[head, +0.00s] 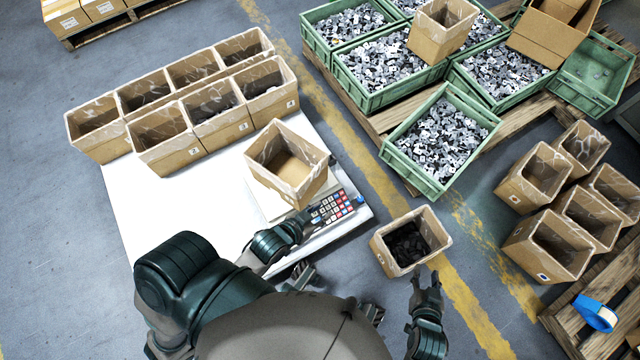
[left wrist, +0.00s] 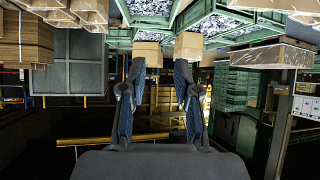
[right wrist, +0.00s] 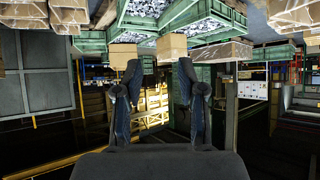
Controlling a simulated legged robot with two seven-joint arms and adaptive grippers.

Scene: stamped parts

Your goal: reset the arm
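My left gripper (head: 303,222) reaches low over the front of the white table (head: 150,215), beside the keypad scale (head: 335,206) in the head view. In the left wrist view its two fingers (left wrist: 159,72) stand apart with nothing between them. My right gripper (head: 426,284) is in front of the floor-side carton with dark parts (head: 407,243), apart from the table. In the right wrist view its fingers (right wrist: 159,72) are also spread and empty. Whether the left fingertips touch the scale cannot be told.
An open, empty-looking carton (head: 287,165) stands on the scale. Several cartons line the table's back (head: 192,128). Green crates of metal parts (head: 440,140) sit on a pallet behind. Marked floor lies between.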

